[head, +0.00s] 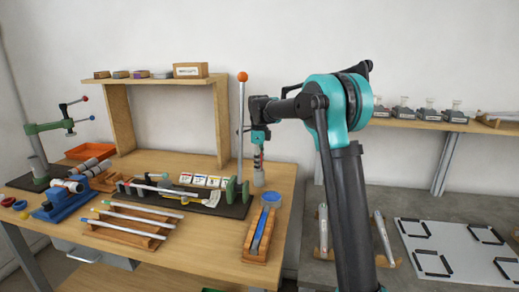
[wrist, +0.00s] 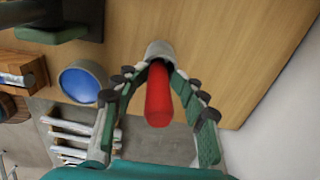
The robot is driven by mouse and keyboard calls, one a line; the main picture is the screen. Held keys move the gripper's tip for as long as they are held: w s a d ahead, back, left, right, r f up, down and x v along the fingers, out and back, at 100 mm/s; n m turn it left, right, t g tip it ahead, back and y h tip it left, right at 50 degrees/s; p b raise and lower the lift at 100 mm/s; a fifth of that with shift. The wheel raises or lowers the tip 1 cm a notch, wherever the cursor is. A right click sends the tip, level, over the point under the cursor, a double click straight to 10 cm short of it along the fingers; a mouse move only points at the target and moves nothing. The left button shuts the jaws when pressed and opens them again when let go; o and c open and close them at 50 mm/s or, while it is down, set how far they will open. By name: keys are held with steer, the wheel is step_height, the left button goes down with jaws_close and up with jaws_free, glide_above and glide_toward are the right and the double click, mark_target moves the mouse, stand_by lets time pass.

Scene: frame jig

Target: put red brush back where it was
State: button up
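The red brush shows in the wrist view as a red handle (wrist: 158,98) between my gripper's fingers (wrist: 154,76), its near end pointing toward the camera. Its far end meets a grey cylinder (wrist: 160,50) over the wooden table. In the head view my gripper (head: 258,152) points down above the table's right part, with a little red (head: 257,159) showing at the fingers. The grey cylinder (head: 259,177) is right below. The fingers close in around the handle toward their tips, but contact is unclear. The bristles are not visible.
A blue round container (head: 271,199) and a wooden tray (head: 262,250) with a blue item lie nearby. A pole with an orange ball (head: 242,77) stands just left of my gripper. A rack of rods (head: 128,226) lies further left. The table edge is close on the right.

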step_height(320, 180, up, 18)
steer(key=shift+w+d+f, duration=0.15)
steer(key=shift+w+d, duration=0.05)
steer(key=shift+w, duration=0.05)
stand_by(0.4)
